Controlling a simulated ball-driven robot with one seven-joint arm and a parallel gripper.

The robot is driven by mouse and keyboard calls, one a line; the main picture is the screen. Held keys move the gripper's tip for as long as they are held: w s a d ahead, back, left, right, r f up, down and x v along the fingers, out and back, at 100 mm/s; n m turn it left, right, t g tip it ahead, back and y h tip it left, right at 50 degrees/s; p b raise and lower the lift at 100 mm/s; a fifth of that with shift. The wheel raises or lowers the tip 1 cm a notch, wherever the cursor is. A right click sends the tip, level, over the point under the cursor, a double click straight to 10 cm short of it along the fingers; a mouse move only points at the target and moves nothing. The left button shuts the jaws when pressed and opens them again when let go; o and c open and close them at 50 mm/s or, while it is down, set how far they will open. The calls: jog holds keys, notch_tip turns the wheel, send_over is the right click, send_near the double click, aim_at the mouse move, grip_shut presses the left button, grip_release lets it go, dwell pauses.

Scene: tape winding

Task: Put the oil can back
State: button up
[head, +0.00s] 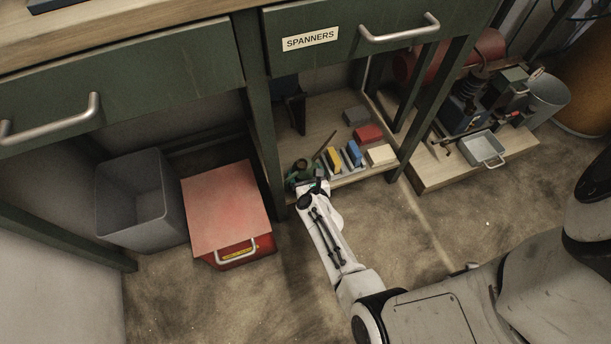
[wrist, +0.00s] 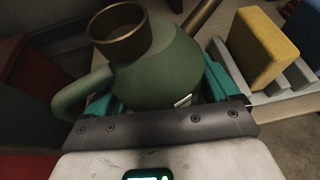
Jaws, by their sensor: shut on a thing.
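The oil can (wrist: 160,70) is green with a brass collar and a thin brass spout. In the wrist view it fills the middle, between the teal fingers of my gripper (wrist: 165,95), which is shut on its body. Its handle loops out to the left. In the head view the oil can (head: 299,169) is small and partly hidden by my gripper (head: 307,184). It is at the left front of the low wooden shelf (head: 350,174) under the bench. I cannot tell whether it touches the shelf.
A rack with yellow and blue blocks (head: 354,153) stands just right of the oil can. A red block (head: 368,134) and a cream block (head: 381,154) are farther right. A bench leg (head: 264,130), a red box (head: 228,215) and a grey bin (head: 140,200) are to the left.

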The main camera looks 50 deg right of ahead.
jog(key=shift+f, duration=0.1)
jog(key=o, duration=1)
jog(key=shift+a+r, duration=0.1)
jog(key=shift+r, duration=0.2)
jog(key=shift+p+v, duration=0.7)
jog(key=shift+v, duration=0.2)
jog(key=p+v, duration=0.3)
jog(key=v, duration=0.7)
jog(key=w+a+r+n+y, duration=0.1)
jog(key=a+r+n+y, duration=0.3)
jog(key=n, duration=0.8)
jog(key=a+r+n+y, duration=0.2)
jog(key=a+n+y, duration=0.35)
jog(key=n, duration=0.55)
jog(key=s+d+r+n+g, duration=0.1)
jog(key=s+r+n+g, duration=0.2)
jog(key=n, duration=0.3)
jog(key=s+d+r+n+g+h, duration=0.1)
jog(key=s+r+n+g, duration=0.2)
jog(key=n, duration=0.4)
jog(key=s+d+r+n+g, duration=0.1)
jog(key=s+r+n+g, duration=0.2)
jog(key=s+r+n, duration=0.2)
jog(key=shift+s+d+n, duration=0.2)
jog(key=shift+s+n, duration=0.65)
jog(key=shift+n, duration=0.35)
